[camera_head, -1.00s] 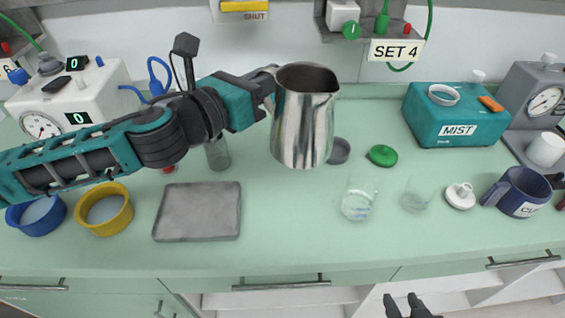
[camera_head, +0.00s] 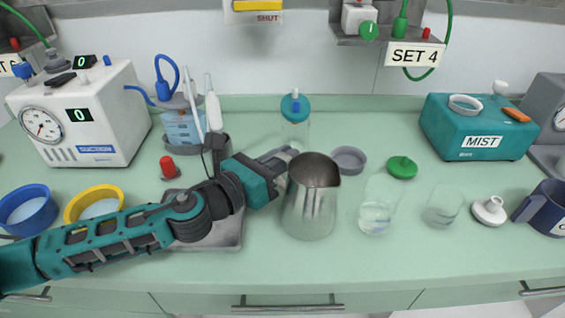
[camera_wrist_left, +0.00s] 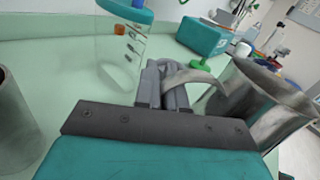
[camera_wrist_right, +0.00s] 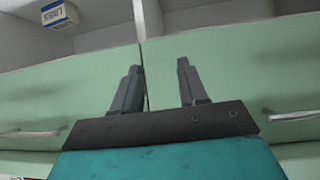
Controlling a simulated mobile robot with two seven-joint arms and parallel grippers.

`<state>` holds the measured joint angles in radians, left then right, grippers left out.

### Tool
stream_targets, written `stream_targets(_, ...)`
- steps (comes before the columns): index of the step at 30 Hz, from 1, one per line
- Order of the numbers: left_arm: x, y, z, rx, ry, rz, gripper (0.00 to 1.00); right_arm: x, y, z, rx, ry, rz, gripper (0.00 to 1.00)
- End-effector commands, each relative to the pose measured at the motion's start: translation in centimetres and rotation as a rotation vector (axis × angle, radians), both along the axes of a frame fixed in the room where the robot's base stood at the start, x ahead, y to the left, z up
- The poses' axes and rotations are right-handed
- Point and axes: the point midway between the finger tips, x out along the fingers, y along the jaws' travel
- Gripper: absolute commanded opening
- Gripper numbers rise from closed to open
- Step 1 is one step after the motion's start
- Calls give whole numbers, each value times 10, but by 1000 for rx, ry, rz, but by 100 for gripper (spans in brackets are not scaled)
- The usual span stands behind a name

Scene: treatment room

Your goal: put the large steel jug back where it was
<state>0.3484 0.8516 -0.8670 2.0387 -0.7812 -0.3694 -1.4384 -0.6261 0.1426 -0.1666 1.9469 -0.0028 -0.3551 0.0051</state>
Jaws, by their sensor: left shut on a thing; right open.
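The large steel jug (camera_head: 311,200) is upright at the middle of the counter, just right of the grey tray (camera_head: 228,236). I cannot tell whether its base touches the counter. My left gripper (camera_head: 283,160) is shut on its handle, on the jug's far left side. In the left wrist view the gripper (camera_wrist_left: 168,85) closes on the handle (camera_wrist_left: 190,76), with the jug's body (camera_wrist_left: 258,108) to the right. My right gripper (camera_wrist_right: 158,68) is open and empty, low in front of the green drawer fronts. It is outside the head view.
A grey dish (camera_head: 349,160) and a green lid (camera_head: 402,167) lie behind and right of the jug. Free counter lies in front and at back right.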

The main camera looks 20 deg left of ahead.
Motion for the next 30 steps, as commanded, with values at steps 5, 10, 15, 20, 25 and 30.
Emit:
stream_targets(5, 0, 0, 2, -3, -3, -1, 0, 2, 2, 4, 4, -9, 3, 43)
stream_targets(10, 0, 0, -1, -1, -1, 0, 11, 4, 3, 5, 6, -15, 3, 43)
stream_targets(15, 0, 0, -1, -1, -1, 0, 28, 5, 3, 6, 7, -17, 4, 43)
stream_targets(20, 0, 0, -1, -1, -1, 0, 35, 5, 3, 6, 6, -17, 4, 43)
stream_targets(25, 0, 0, 1, -1, -1, 0, 35, 5, 3, 7, 6, -18, 4, 43)
stream_targets(30, -10, 7, -1, 1, 1, 2, 35, 5, 2, 4, 6, -18, 3, 43)
